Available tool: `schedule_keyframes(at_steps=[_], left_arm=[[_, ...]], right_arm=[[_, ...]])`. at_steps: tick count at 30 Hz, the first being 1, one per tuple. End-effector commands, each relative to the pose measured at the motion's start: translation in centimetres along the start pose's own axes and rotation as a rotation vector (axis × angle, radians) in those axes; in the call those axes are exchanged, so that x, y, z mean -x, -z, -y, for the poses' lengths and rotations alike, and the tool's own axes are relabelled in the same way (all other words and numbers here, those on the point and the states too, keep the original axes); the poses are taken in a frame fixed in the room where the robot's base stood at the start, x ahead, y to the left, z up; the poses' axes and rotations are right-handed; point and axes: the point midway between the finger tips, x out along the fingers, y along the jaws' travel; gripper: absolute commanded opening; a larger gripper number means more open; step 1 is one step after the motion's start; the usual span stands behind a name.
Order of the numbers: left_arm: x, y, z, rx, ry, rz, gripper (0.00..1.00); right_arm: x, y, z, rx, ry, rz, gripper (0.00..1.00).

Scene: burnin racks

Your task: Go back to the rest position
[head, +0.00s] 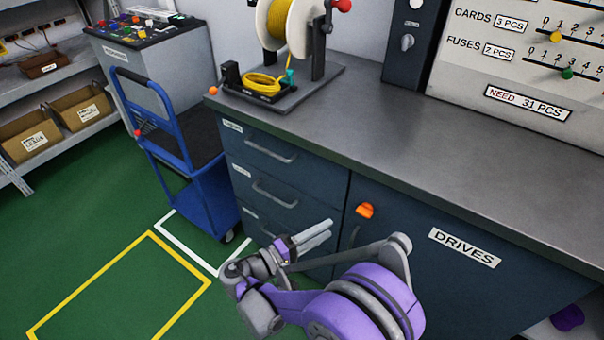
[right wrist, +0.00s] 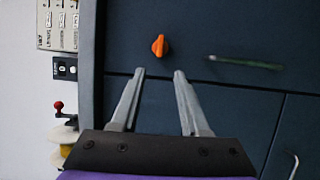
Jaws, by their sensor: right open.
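My right gripper (head: 318,234) is in front of the dark blue cabinet (head: 320,190), with its two grey fingers pointing right in the head view. In the right wrist view the gripper (right wrist: 158,74) is open, its fingers apart with nothing between them. The orange knob also shows in the head view (head: 365,210), above and right of the fingertips. The fingers look clear of it. My left gripper is in neither view.
A grey worktop (head: 440,150) tops the cabinet. A cable reel (head: 290,25) and coiled yellow cable (head: 262,84) stand at its left end. A blue trolley (head: 205,195) stands left of the cabinet. The green floor (head: 60,230) has open room inside yellow and white lines.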

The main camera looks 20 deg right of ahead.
Motion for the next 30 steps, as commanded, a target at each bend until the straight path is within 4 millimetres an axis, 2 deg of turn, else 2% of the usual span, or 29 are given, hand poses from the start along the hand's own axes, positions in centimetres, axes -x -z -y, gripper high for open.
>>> schedule_keyframes(at_steps=[5, 8, 13, 17, 20, 23, 27, 30], left_arm=[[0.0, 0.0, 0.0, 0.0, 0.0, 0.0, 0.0], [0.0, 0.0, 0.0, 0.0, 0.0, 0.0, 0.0], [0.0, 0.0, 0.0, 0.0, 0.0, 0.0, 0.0], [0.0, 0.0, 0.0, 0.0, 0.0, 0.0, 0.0], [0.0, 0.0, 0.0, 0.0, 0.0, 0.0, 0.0], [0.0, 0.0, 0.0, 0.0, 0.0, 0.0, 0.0], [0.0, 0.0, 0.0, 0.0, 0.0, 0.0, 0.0], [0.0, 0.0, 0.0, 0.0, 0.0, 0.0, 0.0]], right_arm=[[-0.2, -0.1, 0.0, 0.003, 0.01, 0.001, 0.45], [-1.3, -0.8, 0.0, 0.02, 0.07, 0.002, 0.45], [-4.3, -4.2, 0.9, 0.059, 0.323, 0.003, 0.45], [-5.2, -7.9, 2.2, 0.052, 0.563, -0.003, 0.45], [-4.8, -10.7, 3.2, 0.016, 0.744, -0.012, 0.45], [-3.5, -13.5, 4.2, -0.049, 0.918, -0.021, 0.45], [-0.8, -16.5, 5.1, -0.174, 1.135, -0.036, 0.45], [1.1, -18.0, 5.4, -0.271, 1.253, -0.045, 0.45]])
